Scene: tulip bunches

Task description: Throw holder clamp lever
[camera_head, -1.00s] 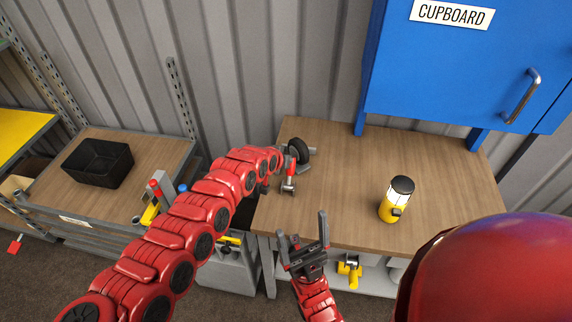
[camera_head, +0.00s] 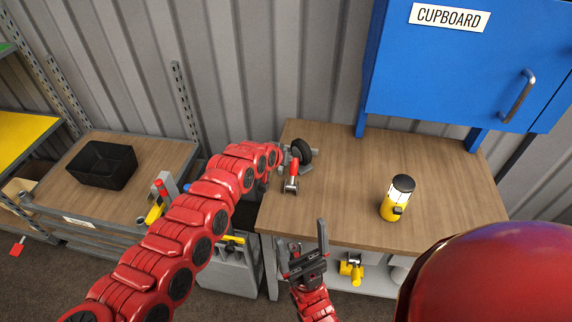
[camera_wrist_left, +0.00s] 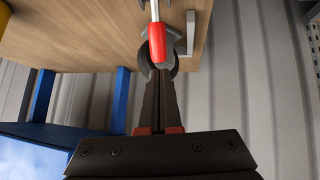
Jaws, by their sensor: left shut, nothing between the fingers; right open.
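The holder (camera_head: 308,168) is a grey metal fixture at the left end of the wooden workbench, with a black wheel (camera_head: 303,148) on it. Its clamp lever (camera_head: 294,171) has a red handle and a grey metal part at the near end. The red handle (camera_wrist_left: 157,44) is also large in the left wrist view. My left gripper (camera_wrist_left: 160,76) is shut and empty, with its fingertips right by the handle's end; whether they touch is unclear. My right gripper (camera_head: 303,250) is open and empty before the bench's front edge.
A blue cupboard (camera_head: 450,70) hangs over the back right. A black bin (camera_head: 102,165) sits on a side bench at left. The middle of the workbench is clear.

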